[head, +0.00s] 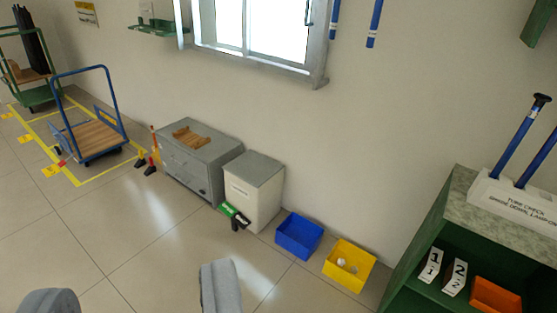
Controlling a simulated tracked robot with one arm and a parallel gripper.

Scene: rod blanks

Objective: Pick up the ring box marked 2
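A white piece marked 2 (455,278) stands inside the green cabinet (418,255) at the lower right, on the shelf below the speckled top. A similar white piece marked 1 (430,265) stands just left of it. I cannot tell whether these are the ring boxes themselves or number signs. My gripper (135,292) shows as two grey fingers at the bottom left, spread wide apart with only floor between them. It is open and empty, well to the left of the cabinet.
An orange box (496,296) sits right of the 2. A white tube-check stand (515,200) with blue rods is on the cabinet top. A yellow bin (349,266) with pale balls, a blue bin (298,236) and grey cabinets line the wall. The tiled floor ahead is clear.

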